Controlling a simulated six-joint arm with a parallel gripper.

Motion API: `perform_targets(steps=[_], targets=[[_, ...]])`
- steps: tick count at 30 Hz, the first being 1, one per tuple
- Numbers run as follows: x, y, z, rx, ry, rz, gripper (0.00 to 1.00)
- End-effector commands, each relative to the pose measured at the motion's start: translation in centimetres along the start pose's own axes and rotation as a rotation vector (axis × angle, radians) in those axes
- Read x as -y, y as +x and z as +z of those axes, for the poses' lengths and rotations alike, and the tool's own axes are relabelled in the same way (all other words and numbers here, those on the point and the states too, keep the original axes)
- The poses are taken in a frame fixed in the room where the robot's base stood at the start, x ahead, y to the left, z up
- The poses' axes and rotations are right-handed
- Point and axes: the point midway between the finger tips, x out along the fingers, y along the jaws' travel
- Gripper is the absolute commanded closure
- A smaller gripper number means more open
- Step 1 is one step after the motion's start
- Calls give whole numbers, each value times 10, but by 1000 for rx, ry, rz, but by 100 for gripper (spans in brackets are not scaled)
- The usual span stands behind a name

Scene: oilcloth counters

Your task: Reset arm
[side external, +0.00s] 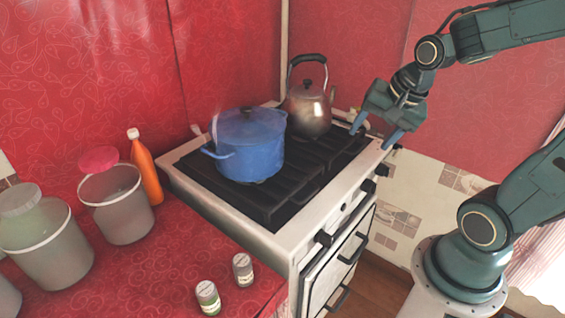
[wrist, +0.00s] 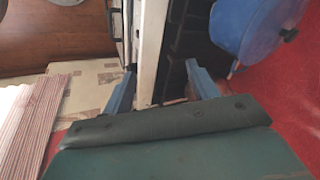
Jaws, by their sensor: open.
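My gripper (side external: 377,131) is open and empty above the right front edge of the white stove (side external: 300,233). Its two blue fingers point down, apart from each other. In the wrist view my gripper (wrist: 160,88) shows both fingertips spread, with the stove's white edge (wrist: 150,60) between them. Nothing is between the fingers. My arm reaches in from the right side of the side view.
A blue lidded pot (side external: 250,150) and a metal kettle (side external: 309,105) stand on the stove. On the red counter to the left are an orange bottle (side external: 146,170), several grey containers (side external: 122,205) and two small jars, one white (side external: 243,270), one green-labelled (side external: 208,297).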

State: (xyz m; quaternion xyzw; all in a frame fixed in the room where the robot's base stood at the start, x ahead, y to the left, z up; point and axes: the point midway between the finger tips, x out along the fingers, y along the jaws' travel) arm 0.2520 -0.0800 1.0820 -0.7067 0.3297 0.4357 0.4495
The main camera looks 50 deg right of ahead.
Motion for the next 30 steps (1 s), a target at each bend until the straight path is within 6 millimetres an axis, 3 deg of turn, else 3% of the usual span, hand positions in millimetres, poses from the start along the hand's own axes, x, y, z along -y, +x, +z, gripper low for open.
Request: perform_targets(steps=[7, 16, 22, 30], targets=[[6, -40, 37, -5, -472, -41, 41], [-4, -80, 73, -18, -993, -92, 41], [-10, -91, 83, -22, -1158, -109, 41], [-11, -92, 84, -22, -1181, -110, 41]])
